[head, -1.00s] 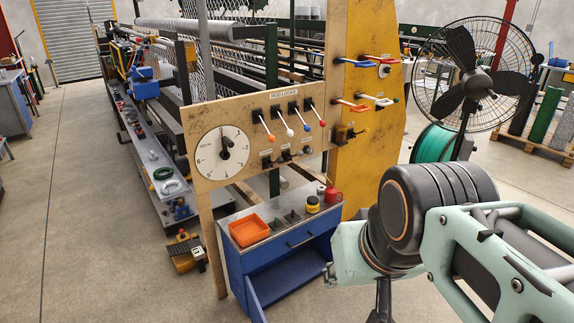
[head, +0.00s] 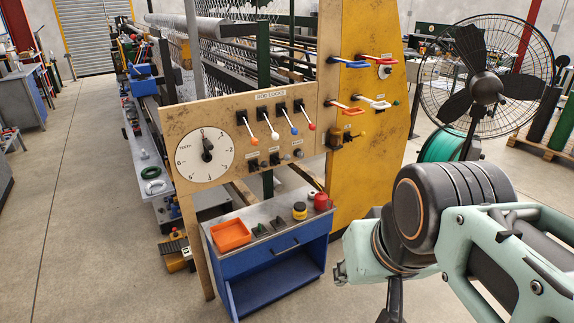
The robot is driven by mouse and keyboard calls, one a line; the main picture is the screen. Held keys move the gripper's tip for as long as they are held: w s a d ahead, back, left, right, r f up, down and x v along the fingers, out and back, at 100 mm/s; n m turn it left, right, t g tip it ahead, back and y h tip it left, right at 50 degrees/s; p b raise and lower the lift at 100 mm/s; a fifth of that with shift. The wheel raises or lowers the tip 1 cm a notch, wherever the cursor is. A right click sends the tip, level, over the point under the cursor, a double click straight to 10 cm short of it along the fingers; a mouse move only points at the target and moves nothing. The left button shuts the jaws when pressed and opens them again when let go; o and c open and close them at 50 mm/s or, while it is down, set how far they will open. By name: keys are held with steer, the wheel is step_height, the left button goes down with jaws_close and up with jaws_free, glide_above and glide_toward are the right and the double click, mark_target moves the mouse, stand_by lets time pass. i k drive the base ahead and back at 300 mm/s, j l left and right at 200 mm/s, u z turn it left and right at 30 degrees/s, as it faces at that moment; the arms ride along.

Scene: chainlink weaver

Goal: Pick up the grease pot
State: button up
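A small yellow pot with a dark top (head: 299,211) stands on the grey top of the blue cabinet (head: 262,263), towards its right end. A red can (head: 321,201) stands just right of it. The yellow pot looks like the grease pot, but no label is readable. My arm fills the lower right of the head view, to the right of the cabinet and apart from it. My gripper's fingertips do not show; a dark part of my arm runs out of the bottom edge.
An orange tray (head: 231,246) and small dark-and-green items (head: 268,227) share the cabinet top. A panel with a dial (head: 205,155) and levers rises behind it. A yellow machine frame (head: 375,120) and a fan (head: 485,90) stand behind. Floor is clear at left.

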mark_target(300, 210)
steer(key=i+l, duration=0.15)
steer(key=l, duration=0.2)
steer(key=i+l, duration=0.2)
steer(key=l, duration=0.2)
steer(key=i+l+u, duration=0.15)
steer(key=i+l, duration=0.45)
steer(key=i+j+u, duration=0.15)
steer(key=i, duration=0.8)
